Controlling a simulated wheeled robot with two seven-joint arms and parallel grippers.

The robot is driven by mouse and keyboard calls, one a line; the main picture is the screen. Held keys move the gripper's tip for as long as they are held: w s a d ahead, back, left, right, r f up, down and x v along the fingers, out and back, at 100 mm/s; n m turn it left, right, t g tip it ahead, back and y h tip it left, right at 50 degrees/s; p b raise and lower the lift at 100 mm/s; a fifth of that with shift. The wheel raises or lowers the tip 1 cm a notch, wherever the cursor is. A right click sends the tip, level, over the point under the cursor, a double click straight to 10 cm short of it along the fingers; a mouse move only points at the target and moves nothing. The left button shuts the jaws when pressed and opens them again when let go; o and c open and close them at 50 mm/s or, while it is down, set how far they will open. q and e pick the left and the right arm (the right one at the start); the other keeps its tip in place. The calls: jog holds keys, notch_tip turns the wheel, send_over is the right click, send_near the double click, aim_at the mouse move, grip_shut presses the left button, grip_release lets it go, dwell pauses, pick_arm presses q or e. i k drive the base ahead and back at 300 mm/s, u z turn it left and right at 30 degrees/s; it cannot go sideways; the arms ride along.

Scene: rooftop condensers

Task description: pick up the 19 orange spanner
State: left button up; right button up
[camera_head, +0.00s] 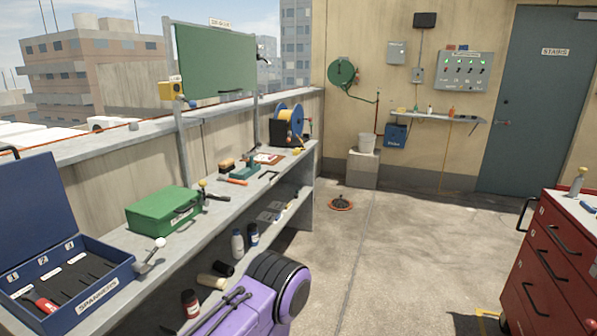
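An open blue case (118,283) labelled SPANNERS sits on the bench at the lower left, its lid raised at the back. Inside are dark slots with small white number labels that are too small to read surely. A red-orange piece (45,305) lies at the case's front left, partly cut off from clear view by the front wall. It may be the orange spanner, but I cannot read a 19 on it. Another tool with an orange-red handle (234,181) lies farther along the bench.
A green box (160,211) stands on the bench beyond the case, with a silver ball-ended lever (150,256) between them. A purple and black body (262,297) fills the bottom centre beside the bench. A red drawer cabinet (550,262) stands right. Floor between is mostly clear.

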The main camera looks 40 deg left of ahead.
aim_at(230, 180)
jog(key=z, duration=0.1)
jog(key=i, duration=1.55)
jog(key=u, duration=0.85)
jog(key=i, duration=0.95)
jog(key=u, duration=1)
